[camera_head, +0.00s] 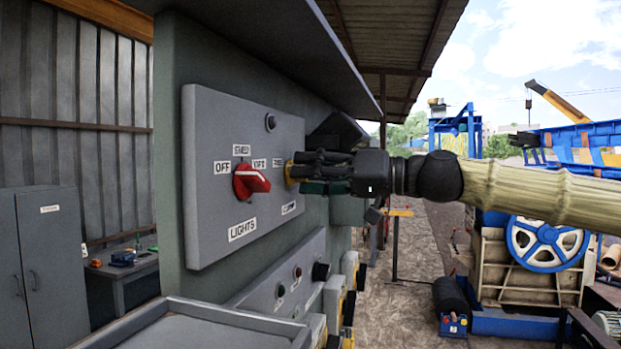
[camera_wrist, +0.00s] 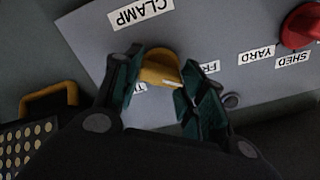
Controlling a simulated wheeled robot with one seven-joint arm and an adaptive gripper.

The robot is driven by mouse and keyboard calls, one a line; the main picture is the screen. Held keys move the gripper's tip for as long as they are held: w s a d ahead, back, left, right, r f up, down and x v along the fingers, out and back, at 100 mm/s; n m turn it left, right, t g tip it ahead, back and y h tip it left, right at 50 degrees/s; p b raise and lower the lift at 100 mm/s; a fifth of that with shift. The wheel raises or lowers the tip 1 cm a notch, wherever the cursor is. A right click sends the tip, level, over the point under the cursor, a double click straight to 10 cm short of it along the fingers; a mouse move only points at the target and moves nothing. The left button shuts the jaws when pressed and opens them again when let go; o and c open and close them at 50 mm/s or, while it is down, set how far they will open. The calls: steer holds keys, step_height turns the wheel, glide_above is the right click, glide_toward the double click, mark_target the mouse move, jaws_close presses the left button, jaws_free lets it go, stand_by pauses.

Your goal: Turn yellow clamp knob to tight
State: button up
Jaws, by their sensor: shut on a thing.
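The yellow clamp knob (camera_wrist: 160,67) sits on the grey panel (camera_wrist: 215,40), between the two green-padded fingers of my gripper (camera_wrist: 160,85). The fingers are shut on it from both sides. A white line on the knob points to the right and slightly down in the wrist view. The CLAMP label (camera_wrist: 140,12) is upside down there. Labels on both sides of the knob are partly covered by the fingers. In the head view only a sliver of the yellow knob (camera_head: 289,171) shows beside my gripper (camera_head: 302,172), which reaches in from the right.
A red lights knob (camera_head: 250,182) with OFF, SHED and YARD labels is on the same panel, close to the left. A lower console (camera_head: 280,285) with buttons juts out below. A roof edge overhangs above.

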steer(key=m, duration=2.3)
steer(key=shift+p, duration=0.3)
stand_by(0.3)
steer(key=o, duration=1)
steer(key=shift+o, duration=0.2)
steer(key=shift+d, duration=0.1)
